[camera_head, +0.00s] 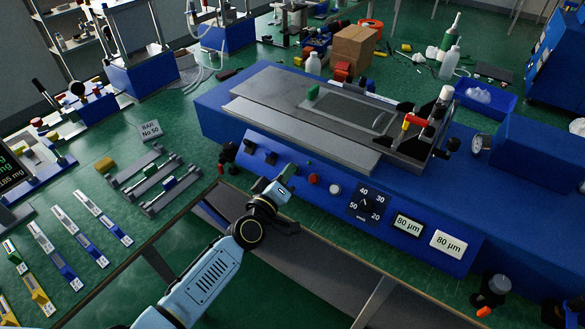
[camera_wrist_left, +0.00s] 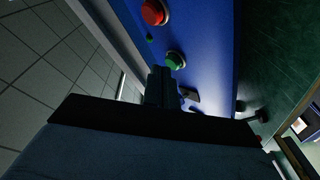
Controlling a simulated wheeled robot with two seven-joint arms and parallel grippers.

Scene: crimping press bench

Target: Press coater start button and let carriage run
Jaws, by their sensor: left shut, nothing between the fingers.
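The blue coater (camera_head: 222,118) stands on the bench with a grey flat bed (camera_head: 300,133) on top. Its carriage (camera_head: 418,135), with dark end blocks and a red and yellow part, is at the right end of the bed. The red button (camera_head: 313,178) is on the front panel and shows in the left wrist view (camera_wrist_left: 154,12). My left gripper (camera_head: 287,175) is shut and empty, close to the panel. I cannot tell whether it touches the button. My right gripper is out of view.
Grey bars (camera_head: 150,178) and coloured gauges lie on the green bench at left. A cardboard box (camera_head: 353,46) and bottles (camera_head: 450,60) stand behind.

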